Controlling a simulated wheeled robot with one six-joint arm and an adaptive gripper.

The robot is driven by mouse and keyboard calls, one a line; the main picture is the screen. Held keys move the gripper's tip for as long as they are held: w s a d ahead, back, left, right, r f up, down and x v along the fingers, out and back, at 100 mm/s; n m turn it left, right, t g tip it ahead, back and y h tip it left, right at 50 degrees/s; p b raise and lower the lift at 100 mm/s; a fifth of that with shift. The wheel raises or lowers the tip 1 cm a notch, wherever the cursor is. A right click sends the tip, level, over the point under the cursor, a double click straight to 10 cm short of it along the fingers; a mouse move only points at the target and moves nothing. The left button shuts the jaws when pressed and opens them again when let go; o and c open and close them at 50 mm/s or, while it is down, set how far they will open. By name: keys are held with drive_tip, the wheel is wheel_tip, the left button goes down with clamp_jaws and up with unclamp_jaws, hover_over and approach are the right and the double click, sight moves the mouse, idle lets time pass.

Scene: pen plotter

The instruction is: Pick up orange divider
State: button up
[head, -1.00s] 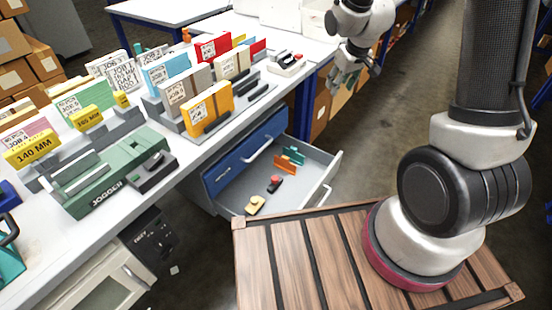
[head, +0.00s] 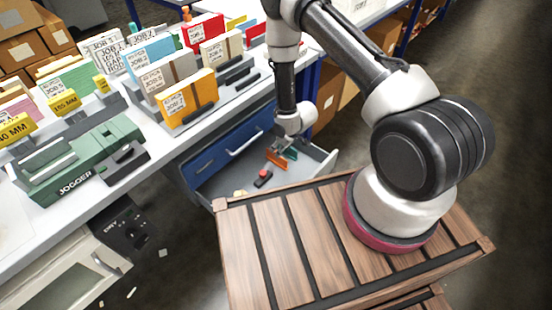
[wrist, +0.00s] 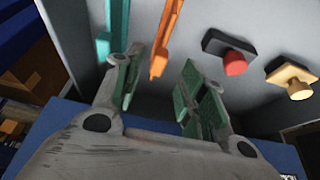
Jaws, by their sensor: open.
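The orange divider (head: 276,160) stands in the open drawer. In the wrist view the orange divider (wrist: 167,38) shows ahead of my gripper, between the lines of its two fingers. A teal divider (head: 290,152) stands close beside it, and it shows in the wrist view (wrist: 117,28) near the left finger. My gripper (head: 286,145) is over the drawer, just above the dividers. In the wrist view my gripper (wrist: 160,92) is open, with green pads and nothing held. Whether a finger touches the teal divider I cannot tell.
The drawer (head: 220,182) also holds a black block with a red knob (head: 263,177) and a yellow piece with a knob (wrist: 294,79). The desk (head: 150,160) beside it carries racks of job folders and a green jogger (head: 75,163). A slatted wooden surface (head: 290,240) lies in front.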

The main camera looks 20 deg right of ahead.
drive_tip(key=x, duration=0.5)
drive_tip(key=shift+w, duration=0.15)
clamp_jaws()
